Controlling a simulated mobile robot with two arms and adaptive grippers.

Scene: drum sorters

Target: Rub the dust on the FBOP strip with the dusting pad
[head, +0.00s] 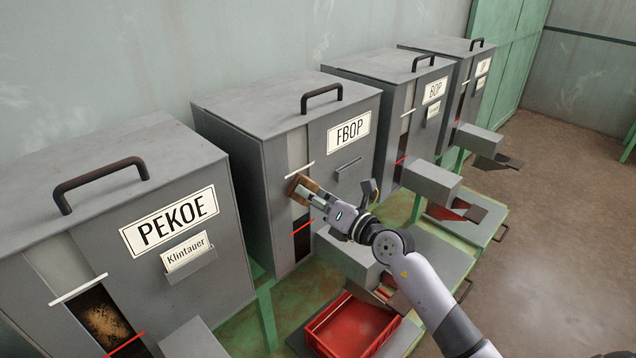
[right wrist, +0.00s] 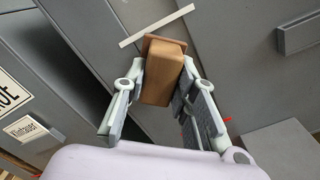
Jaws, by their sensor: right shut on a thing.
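The FBOP machine (head: 330,170) is a grey box with an FBOP label (head: 348,132) and a narrow upright strip (head: 297,150) on its front. A white mark (head: 300,170) and a red mark (head: 303,228) cross the strip. My right gripper (head: 309,192) is shut on the dusting pad (right wrist: 162,78), a brown block, between its two fingers. The pad is at the strip just below the white mark and hides part of it. I cannot tell whether it touches the surface, and dust there is not clear. My left gripper is not in view.
The PEKOE machine (head: 110,210) stands at left, with a dusty dark window (head: 98,318). The BOP machine (head: 400,85) and another stand behind at right. Below FBOP are a protruding grey chute (head: 345,258) and a red crate (head: 335,348). Open floor (head: 560,230) lies at right.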

